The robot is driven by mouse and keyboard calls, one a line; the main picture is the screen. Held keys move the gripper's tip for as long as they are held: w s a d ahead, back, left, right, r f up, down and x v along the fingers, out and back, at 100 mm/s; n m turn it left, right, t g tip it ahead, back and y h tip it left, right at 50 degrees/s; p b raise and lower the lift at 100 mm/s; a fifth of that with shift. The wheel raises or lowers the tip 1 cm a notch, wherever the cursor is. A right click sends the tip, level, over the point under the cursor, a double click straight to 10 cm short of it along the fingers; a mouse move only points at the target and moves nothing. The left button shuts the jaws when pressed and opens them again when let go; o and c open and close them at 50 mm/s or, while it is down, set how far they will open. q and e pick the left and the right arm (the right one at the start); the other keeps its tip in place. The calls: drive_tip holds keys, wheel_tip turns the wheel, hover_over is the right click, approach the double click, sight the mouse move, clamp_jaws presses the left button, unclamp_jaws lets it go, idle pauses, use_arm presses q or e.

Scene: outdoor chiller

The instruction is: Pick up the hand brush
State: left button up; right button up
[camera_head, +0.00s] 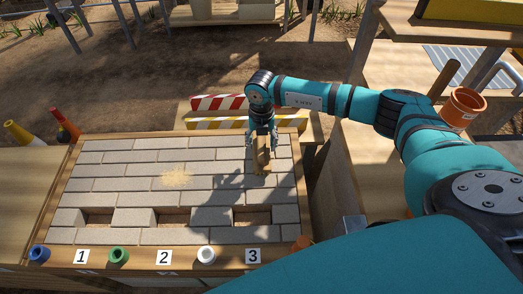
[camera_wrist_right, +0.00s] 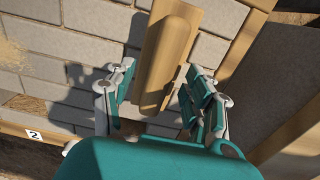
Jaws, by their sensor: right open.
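The hand brush (camera_head: 262,158) has a wooden handle and body and is at the right part of the paved panel. In the right wrist view the brush (camera_wrist_right: 168,50) runs from the top edge down between the fingers. My right gripper (camera_head: 263,142) is over the brush, its jaws apart on either side of it. In the right wrist view both fingers of the gripper (camera_wrist_right: 158,95) stand clear of the handle, with a gap on each side. The bristles are hidden. My left gripper is not in view.
The paved panel (camera_head: 130,157) has a wooden frame, a sand patch (camera_head: 176,178) and open slots along its front. Blue, green and white rings sit by labels 1, 2 and 3. Striped barriers (camera_head: 230,124) stand behind. A bench with an orange pot (camera_head: 462,106) is at right.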

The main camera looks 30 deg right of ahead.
drive_tip(key=shift+f, duration=0.6)
clamp_jaws()
drive_tip(key=shift+r, duration=0.15)
drive_tip(key=shift+w+r, duration=0.1)
drive_tip(key=shift+r, duration=0.5)
wheel_tip(320, 180, up, 2)
drive_tip(key=shift+r+b, duration=0.15)
drive_tip(key=shift+b, duration=0.2)
drive_tip(key=s+a+r+b, duration=0.1)
drive_tip(key=s+a+b, duration=0.1)
drive_tip(key=s+a, duration=0.8)
drive_tip(key=a, duration=0.2)
drive_tip(key=shift+a+r, duration=0.15)
drive_tip(key=shift+a, duration=0.15)
